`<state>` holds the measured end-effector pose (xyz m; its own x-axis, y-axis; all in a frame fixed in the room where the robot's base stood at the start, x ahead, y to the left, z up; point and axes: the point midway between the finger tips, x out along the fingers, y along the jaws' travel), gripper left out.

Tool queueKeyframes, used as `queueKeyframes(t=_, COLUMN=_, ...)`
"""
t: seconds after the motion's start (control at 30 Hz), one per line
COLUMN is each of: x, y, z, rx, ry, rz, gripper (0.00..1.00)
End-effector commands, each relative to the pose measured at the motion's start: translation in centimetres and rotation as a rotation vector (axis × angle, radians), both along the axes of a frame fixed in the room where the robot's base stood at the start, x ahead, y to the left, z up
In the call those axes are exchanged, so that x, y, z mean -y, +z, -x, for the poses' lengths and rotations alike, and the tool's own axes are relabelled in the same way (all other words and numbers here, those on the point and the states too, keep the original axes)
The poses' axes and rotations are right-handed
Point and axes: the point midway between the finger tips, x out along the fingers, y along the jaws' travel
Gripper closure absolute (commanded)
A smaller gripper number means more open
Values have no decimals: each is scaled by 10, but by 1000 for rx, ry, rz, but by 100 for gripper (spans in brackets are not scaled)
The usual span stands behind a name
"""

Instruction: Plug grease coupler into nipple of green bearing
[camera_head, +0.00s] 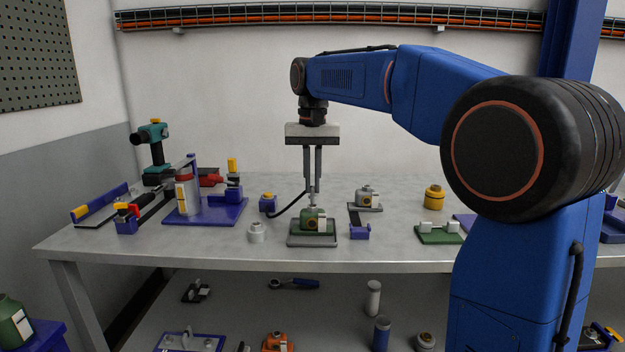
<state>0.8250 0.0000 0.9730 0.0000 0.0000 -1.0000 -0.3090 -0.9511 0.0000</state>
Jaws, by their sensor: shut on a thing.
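The green bearing (317,225) sits on a grey-green base plate (312,240) near the front edge of the workbench. My gripper (313,186) points straight down above it, with its long fingers close together on the slim grease coupler (312,200). A black hose (288,207) curves from the coupler down to the left. The coupler's lower end is right at the top of the green bearing. The nipple is too small to make out, and I cannot tell whether the coupler is seated on it or just above it.
A grey bearing (367,197) stands to the right, with a blue block (360,231) in front of it. A yellow container (433,197) stands further right.

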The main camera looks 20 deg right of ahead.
Motion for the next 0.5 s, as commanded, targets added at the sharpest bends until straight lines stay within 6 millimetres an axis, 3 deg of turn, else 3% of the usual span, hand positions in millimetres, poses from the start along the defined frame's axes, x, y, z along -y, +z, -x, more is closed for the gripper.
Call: queueKeyframes(t=0.5, x=0, y=-10, z=0, rx=0, ry=0, rz=0, gripper=100)
